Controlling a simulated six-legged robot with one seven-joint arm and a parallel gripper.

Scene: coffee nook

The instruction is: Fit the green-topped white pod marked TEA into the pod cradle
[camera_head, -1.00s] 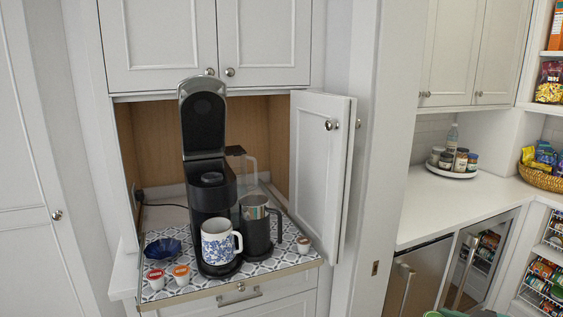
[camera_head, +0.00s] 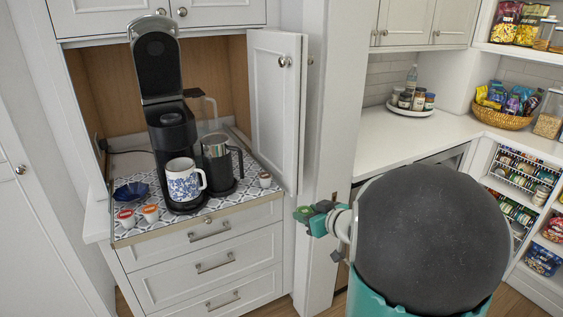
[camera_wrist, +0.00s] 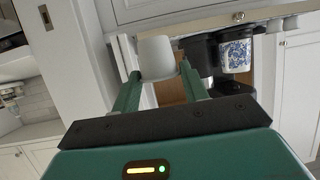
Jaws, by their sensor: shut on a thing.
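My gripper (camera_wrist: 157,75) is shut on a white pod (camera_wrist: 157,58), held between the green fingertips in the wrist view. Its plain white side shows; its lid colour and any TEA mark are hidden.
An open cabinet door (camera_head: 275,110) borders the right.

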